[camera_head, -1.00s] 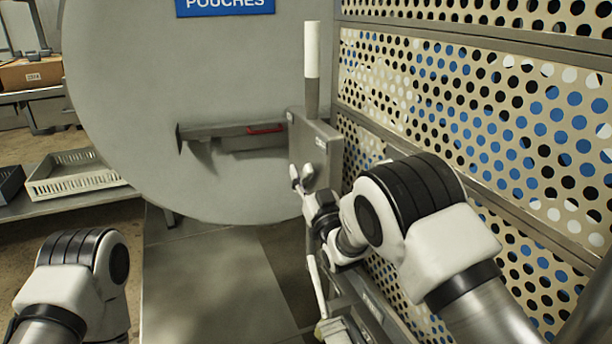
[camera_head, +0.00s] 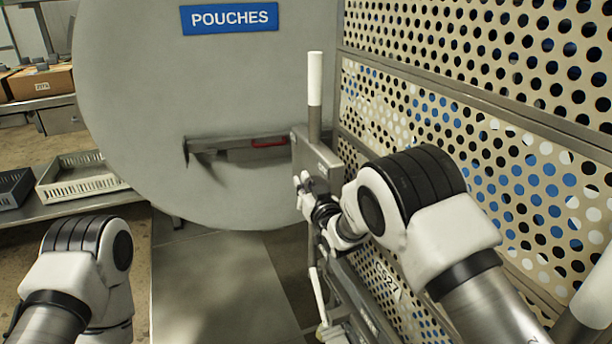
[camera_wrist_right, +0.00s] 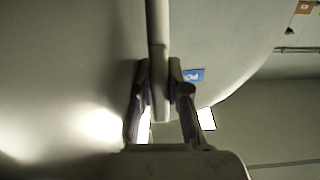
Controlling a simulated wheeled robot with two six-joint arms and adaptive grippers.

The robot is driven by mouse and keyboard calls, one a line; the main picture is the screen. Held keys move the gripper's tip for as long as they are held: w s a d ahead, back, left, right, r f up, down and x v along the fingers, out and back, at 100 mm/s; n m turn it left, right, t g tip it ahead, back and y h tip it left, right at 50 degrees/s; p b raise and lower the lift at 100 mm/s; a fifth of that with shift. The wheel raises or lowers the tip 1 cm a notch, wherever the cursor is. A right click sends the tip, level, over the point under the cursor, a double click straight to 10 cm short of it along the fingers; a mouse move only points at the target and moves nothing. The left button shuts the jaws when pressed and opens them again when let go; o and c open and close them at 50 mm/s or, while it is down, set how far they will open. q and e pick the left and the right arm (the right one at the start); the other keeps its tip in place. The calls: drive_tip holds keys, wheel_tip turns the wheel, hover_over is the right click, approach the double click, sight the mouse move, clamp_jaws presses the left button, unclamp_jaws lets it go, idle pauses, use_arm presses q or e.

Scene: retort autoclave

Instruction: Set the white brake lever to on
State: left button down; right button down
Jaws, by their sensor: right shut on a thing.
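My right gripper (camera_head: 303,187) is low in front of the grey panel box (camera_head: 318,160), beside the big round door. In the right wrist view its fingers (camera_wrist_right: 160,85) are shut on a pale rod (camera_wrist_right: 158,35), which I take to be the white brake lever. The rod's end lies between the fingers. In the head view the gripper and wrist mostly hide what is held. An upright lever with a white grip (camera_head: 315,78) rises above the panel box, apart from the gripper. My left arm shows at lower left, but its gripper is out of view.
A perforated guard wall (camera_head: 470,150) stands close along the right. The round grey door (camera_head: 130,100) with a blue POUCHES sign (camera_head: 229,18) fills the left and middle. A pale tray (camera_head: 80,180) sits on a shelf at left. Another white grip (camera_head: 317,290) shows below my wrist.

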drive_tip(key=c, duration=1.1)
unclamp_jaws()
drive_tip(key=v, duration=0.8)
